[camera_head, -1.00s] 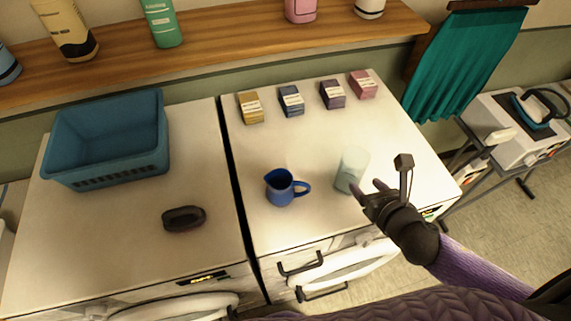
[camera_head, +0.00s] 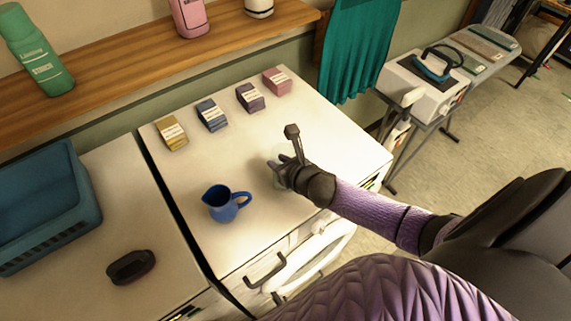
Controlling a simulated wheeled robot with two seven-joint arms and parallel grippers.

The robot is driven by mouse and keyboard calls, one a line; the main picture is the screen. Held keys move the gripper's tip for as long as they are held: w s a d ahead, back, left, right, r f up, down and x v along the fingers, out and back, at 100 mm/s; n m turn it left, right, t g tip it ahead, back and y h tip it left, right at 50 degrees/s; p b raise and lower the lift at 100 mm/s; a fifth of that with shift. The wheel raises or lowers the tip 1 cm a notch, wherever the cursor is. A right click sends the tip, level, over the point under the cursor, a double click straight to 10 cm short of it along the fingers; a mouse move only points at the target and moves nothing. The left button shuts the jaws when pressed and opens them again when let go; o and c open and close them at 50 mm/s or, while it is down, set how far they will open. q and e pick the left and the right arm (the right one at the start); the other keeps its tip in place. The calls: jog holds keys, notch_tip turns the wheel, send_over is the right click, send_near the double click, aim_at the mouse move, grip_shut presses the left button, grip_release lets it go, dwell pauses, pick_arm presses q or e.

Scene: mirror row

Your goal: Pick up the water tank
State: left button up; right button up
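A pale, translucent cylinder, which looks like the water tank (camera_head: 283,152), stands on the right-hand white machine top. It is mostly hidden behind my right gripper (camera_head: 277,174). The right gripper's dark fingers are at the tank, low down on its near side. Whether they touch it or have closed on it I cannot tell. My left gripper is not in view.
A blue jug (camera_head: 222,204) stands left of the tank. Several small boxes, including a yellow one (camera_head: 171,132), line the back. A dark oval object (camera_head: 131,266) and a blue basket (camera_head: 45,209) are at left. A steam iron (camera_head: 436,66) sits on its station at right.

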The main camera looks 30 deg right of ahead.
grip_shut()
jog(key=shift+s+f, duration=0.15)
dwell(0.9)
